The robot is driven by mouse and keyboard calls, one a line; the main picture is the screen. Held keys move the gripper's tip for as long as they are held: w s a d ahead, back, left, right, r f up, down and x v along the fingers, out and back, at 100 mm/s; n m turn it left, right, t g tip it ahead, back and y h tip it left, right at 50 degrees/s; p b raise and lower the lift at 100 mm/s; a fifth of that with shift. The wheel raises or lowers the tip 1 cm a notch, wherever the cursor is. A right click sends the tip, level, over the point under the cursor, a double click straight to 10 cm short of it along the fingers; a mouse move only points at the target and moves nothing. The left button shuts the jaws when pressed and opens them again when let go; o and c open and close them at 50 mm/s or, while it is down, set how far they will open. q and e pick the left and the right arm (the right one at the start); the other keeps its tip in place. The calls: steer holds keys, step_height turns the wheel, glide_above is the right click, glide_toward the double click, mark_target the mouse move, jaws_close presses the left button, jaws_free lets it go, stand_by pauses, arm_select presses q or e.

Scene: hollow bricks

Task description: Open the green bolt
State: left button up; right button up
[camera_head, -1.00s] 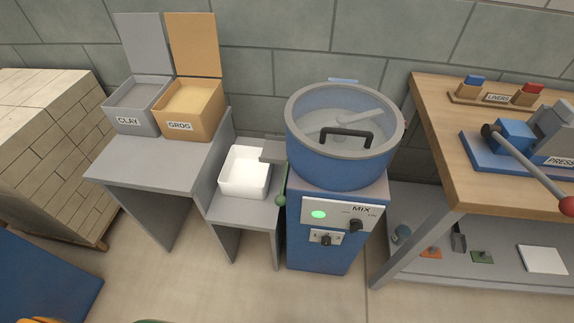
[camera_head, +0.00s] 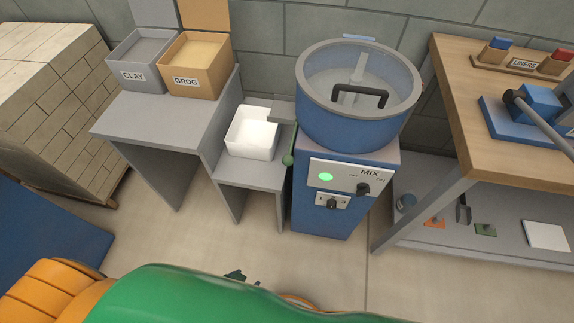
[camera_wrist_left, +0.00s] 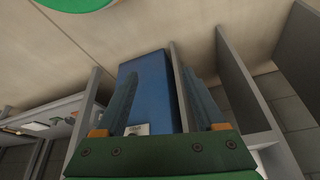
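A dark green bar with a round green knob (camera_head: 288,159) stands at the left side of the blue mixer (camera_head: 347,115), next to the small shelf; it is the green fitting I see on the mixer and looks like the bolt. My left gripper (camera_head: 240,277) shows as a small dark shape beyond my green arm, low over the floor and well short of the mixer. In the left wrist view my left gripper (camera_wrist_left: 160,65) has its two fingers spread, with nothing between them; the mixer's blue base (camera_wrist_left: 150,80) lies beyond. I cannot make out the bolt there. My right gripper is not in view.
A white bin (camera_head: 252,138) sits on the small grey shelf left of the mixer. The clay box (camera_head: 140,75) and grog box (camera_head: 190,81) stand on a grey table. A wooden workbench (camera_head: 490,165) is at right. Floor in front of the mixer is clear.

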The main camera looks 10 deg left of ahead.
arm_select(q)
steer(key=w+d+r+t+h+b, duration=0.1)
steer(key=w+d+r+t, duration=0.1)
steer(key=w, duration=0.4)
steer(key=w+d+r+t+b, duration=0.1)
steer(key=w+t+b, duration=0.15)
steer(key=w, duration=0.35)
steer(key=m+t+b, duration=0.1)
steer(key=t+b, duration=0.2)
steer(key=t, duration=0.6)
glide_toward(286, 165)
steer(key=shift+h, duration=0.4)
steer(key=w, duration=0.5)
steer(key=shift+w+d+f, duration=0.1)
steer(key=shift+d, duration=0.05)
steer(key=w, duration=0.4)
steer(key=w+d, duration=0.1)
steer(key=w, duration=0.1)
steer(key=shift+w, duration=0.35)
jaws_close()
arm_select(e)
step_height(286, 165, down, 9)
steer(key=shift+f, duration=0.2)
arm_select(q)
steer(key=shift+s, duration=0.1)
